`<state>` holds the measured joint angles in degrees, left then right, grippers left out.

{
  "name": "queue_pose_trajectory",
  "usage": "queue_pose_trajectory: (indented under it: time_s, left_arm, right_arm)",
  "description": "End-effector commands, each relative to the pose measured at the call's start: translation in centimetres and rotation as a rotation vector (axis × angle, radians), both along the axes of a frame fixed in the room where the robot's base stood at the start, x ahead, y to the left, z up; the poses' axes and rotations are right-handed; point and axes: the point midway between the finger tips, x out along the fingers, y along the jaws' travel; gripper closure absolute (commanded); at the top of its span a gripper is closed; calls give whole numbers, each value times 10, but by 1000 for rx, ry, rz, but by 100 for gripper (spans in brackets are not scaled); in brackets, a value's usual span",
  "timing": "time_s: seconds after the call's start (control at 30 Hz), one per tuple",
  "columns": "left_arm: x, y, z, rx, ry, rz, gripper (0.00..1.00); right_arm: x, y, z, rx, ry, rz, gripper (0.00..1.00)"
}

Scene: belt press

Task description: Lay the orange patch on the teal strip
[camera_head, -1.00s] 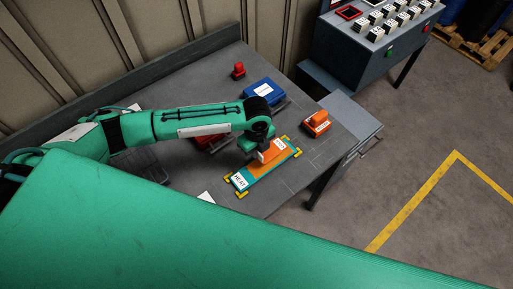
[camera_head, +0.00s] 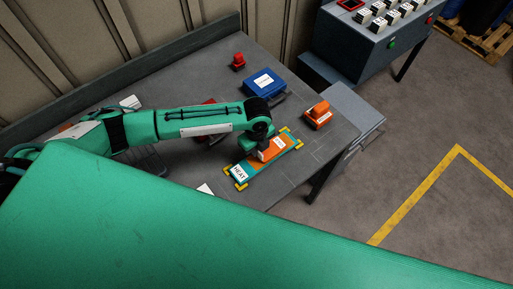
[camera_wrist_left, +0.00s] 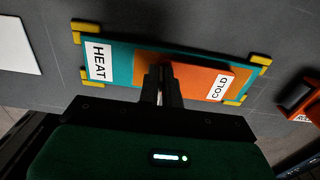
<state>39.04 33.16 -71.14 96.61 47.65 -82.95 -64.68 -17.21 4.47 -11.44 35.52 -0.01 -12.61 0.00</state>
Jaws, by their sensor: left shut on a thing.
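The teal strip (camera_head: 247,174) lies on the grey table between yellow corner brackets, with a white HEAT label at its near left end. The strip also shows in the left wrist view (camera_wrist_left: 122,60). The orange patch (camera_head: 284,148) is over the strip's middle and far part. In the left wrist view the patch (camera_wrist_left: 195,78) has a COLD label at its right end, and a darker orange area shows left of the fingers. My left gripper (camera_wrist_left: 163,82) is shut on the patch. In the head view this gripper (camera_head: 261,152) partly hides it. I cannot tell whether the patch touches the strip. My right gripper is not in view.
An orange tool (camera_head: 318,115) stands right of the strip. A blue case (camera_head: 264,83) and a small red object (camera_head: 238,61) are farther back. A red object (camera_head: 207,133) is partly under my left arm. A white card (camera_head: 205,189) lies left of the strip.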

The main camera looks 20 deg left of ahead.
Motion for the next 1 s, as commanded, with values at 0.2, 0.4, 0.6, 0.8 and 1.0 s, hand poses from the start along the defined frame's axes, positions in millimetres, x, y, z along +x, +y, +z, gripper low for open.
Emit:
queue_pose_trajectory:
  time_s: [0.2,0.4,0.6,0.8,1.0]
  left_arm:
    - [0,0,-1,0,0,0,100]
    - [0,0,-4,0,0,0,100]
    - [0,0,-8,0,0,0,100]
    - [0,0,-12,-1,-1,0,100]
    - [0,0,-12,-1,-1,0,77]
  right_arm:
    - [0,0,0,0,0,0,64]
    - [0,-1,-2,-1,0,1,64]
    - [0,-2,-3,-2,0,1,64]
    - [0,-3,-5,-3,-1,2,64]
    - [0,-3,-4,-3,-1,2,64]
